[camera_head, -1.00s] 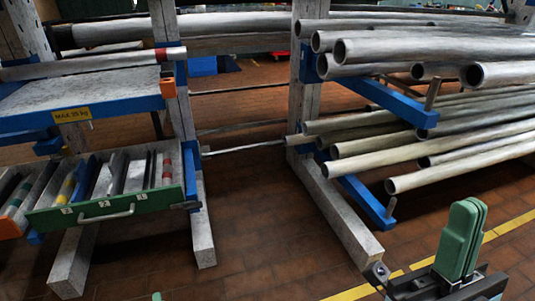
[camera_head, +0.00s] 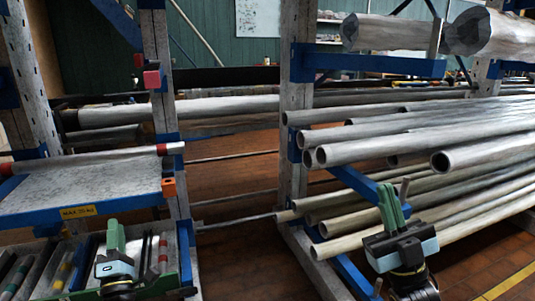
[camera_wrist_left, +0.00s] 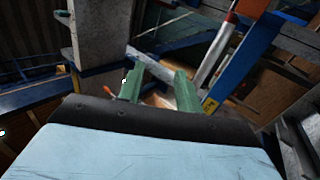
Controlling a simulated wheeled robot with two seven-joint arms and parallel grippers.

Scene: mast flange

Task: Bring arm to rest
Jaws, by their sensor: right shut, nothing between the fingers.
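My left gripper (camera_head: 116,232) is at the lower left in the head view, green fingers pointing up, in front of the drawer of short bars. In the left wrist view its two green fingers (camera_wrist_left: 158,84) stand apart with nothing held between them. My right gripper (camera_head: 391,205) is at the lower right in the head view. Its green fingers are together, pointing up, and empty. It is in front of the lower pipes (camera_head: 420,205) in the picture; I cannot tell how far it is from them.
A rack with long grey pipes (camera_head: 420,146) fills the right side, pipe ends facing me. On the left are a grey shelf (camera_head: 85,188) with a blue edge, an upright post (camera_head: 160,70) and a green-fronted drawer (camera_head: 165,287). Brown floor (camera_head: 235,250) shows between the racks.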

